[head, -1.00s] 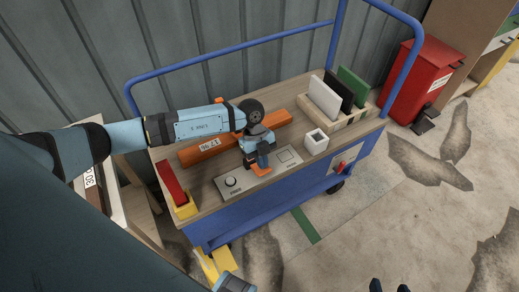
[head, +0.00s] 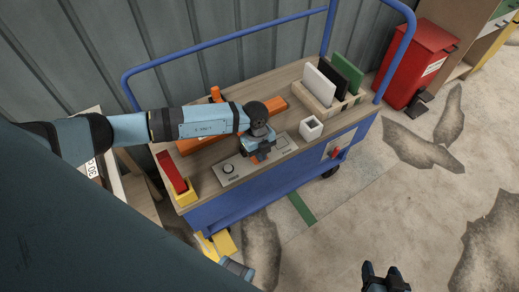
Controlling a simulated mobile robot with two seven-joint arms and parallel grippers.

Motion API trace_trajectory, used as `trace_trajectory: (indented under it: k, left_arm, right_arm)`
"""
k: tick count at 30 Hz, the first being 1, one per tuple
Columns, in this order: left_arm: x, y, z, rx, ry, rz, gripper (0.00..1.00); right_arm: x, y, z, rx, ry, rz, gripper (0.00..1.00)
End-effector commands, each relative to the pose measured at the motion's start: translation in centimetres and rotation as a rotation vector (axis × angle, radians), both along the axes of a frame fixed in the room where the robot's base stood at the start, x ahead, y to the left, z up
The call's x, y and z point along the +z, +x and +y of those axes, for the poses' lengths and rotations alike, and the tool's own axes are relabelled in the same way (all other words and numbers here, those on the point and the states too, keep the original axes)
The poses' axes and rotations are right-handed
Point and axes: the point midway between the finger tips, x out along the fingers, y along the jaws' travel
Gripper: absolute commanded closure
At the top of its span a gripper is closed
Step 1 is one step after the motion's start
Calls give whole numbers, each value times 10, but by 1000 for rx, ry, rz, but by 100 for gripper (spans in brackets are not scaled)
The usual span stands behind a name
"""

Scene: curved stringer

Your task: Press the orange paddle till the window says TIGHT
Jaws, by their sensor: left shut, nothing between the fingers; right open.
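A grey panel (head: 230,174) lies along the front of the cart top, with a round dark knob (head: 228,169) at its left. A small orange piece (head: 254,160), which looks like the paddle, shows on the panel, mostly hidden by my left gripper. My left gripper (head: 258,154) is shut and points down over it; I cannot tell whether they touch. A pale window (head: 282,143) sits at the panel's right; its wording is not readable. My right gripper (head: 384,278) is open and empty over the floor at the bottom.
An orange beam (head: 198,144) lies behind the panel, partly under my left arm. A white hollow block (head: 311,128), a rack of upright plates (head: 318,87) and a red piece in a yellow holder (head: 184,196) stand on the cart. Blue rails (head: 225,38) rise behind.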

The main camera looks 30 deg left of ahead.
Motion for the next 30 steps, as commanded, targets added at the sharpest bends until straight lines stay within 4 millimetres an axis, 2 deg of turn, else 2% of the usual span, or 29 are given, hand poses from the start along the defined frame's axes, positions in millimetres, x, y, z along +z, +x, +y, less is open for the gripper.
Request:
trace_trajectory:
  k: [1, 3, 11, 24, 30]
  left_arm:
    - [1, -2, -3, -1, 17, -7, 100]
    - [-5, -4, -5, 1, 15, -8, 100]
    - [-11, -4, -5, 0, 15, -8, 100]
    - [6, -4, -5, 0, 15, -6, 100]
    - [5, -4, -5, 0, 14, -7, 100]
  right_arm:
    - [11, 0, 0, -1, 1, 1, 41]
    - [14, 1, 0, -4, 6, 3, 41]
    - [11, 4, -1, -13, 11, 1, 41]
    - [30, 4, 0, -11, 11, 0, 41]
    - [28, 2, 0, -7, 9, 1, 41]
